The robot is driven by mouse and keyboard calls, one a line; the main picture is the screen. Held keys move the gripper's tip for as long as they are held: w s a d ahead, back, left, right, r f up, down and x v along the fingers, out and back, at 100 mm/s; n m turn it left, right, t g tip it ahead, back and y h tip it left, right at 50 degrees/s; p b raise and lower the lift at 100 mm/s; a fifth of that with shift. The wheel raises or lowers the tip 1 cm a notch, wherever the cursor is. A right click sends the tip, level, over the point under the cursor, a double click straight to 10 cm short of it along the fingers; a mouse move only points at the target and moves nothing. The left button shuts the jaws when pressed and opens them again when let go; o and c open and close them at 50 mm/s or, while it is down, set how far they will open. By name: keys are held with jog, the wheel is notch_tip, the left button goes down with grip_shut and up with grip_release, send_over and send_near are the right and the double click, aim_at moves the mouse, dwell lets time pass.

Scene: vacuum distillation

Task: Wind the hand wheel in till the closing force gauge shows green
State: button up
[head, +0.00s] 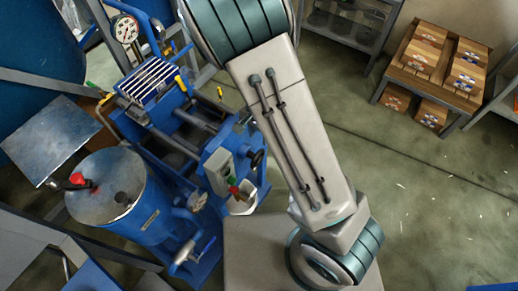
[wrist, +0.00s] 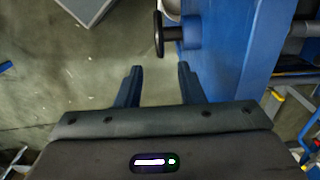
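The dark hand wheel (wrist: 158,34) shows edge-on in the wrist view, on a short shaft at the side of the blue machine (wrist: 240,40). In the head view the hand wheel (head: 257,158) is a small dark disc at the machine's right end. My gripper (wrist: 159,70) is open and empty, its fingertips just short of the wheel and apart from it. In the head view my arm hides the gripper. A round white dial gauge (head: 126,29) stands at the machine's upper left; its reading is too small to tell, and I cannot tell if it is the closing force gauge.
A blue drum (head: 125,200) with a red-handled valve (head: 77,180) stands left of the machine. A white container (head: 243,200) sits near the wheel. A wooden table (head: 393,78) with boxes is at the upper right.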

aim_at(259, 156)
jog(key=shift+f, duration=0.5)
notch_tip(259, 156, down, 13)
jog(key=b, duration=0.3)
jog(key=shift+w, duration=0.1)
grip_shut()
